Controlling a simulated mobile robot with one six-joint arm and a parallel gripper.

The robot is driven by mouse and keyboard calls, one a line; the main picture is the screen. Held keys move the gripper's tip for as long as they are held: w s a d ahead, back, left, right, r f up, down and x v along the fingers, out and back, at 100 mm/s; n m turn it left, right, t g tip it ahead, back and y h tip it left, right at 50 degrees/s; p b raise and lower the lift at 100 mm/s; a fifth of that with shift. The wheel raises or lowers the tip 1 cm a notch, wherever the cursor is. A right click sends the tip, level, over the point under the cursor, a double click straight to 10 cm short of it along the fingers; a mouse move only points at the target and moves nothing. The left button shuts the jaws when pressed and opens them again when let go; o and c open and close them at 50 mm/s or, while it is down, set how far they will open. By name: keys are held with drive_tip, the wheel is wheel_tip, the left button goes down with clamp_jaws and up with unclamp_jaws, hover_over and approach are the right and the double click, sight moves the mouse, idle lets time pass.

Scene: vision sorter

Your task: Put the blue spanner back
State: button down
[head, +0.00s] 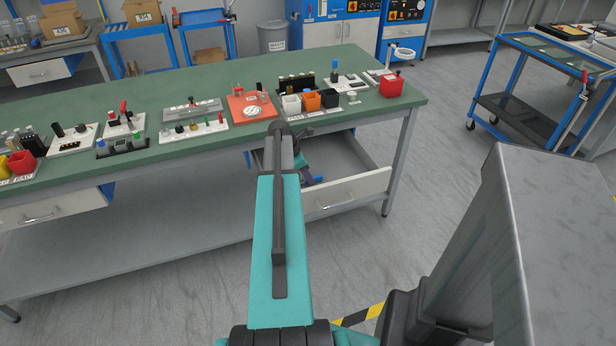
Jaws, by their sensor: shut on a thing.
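My gripper (306,175) shows only in part, behind the teal link of my arm, at the left part of the open drawer (350,192) under the green bench top. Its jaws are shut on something. A small bluish bit (319,179) shows beside the jaws and looks like part of the blue spanner; the rest of it is hidden. The drawer has a white front with a grey handle and is pulled out from the bench. I cannot tell whether the spanner touches the drawer.
The green bench (150,95) holds several fixtures, small bins and a red box (391,86) near its right end. A blue trolley (548,70) stands at the right. The floor between is clear. A second drawer (55,206) sits at the left.

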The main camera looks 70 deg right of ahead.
drive_tip(key=c, duration=1.7)
unclamp_jaws()
drive_tip(key=shift+c, duration=0.2)
drive_tip(key=shift+r, duration=0.1)
drive_tip(key=v, duration=1.2)
drive_tip(key=shift+r, duration=0.1)
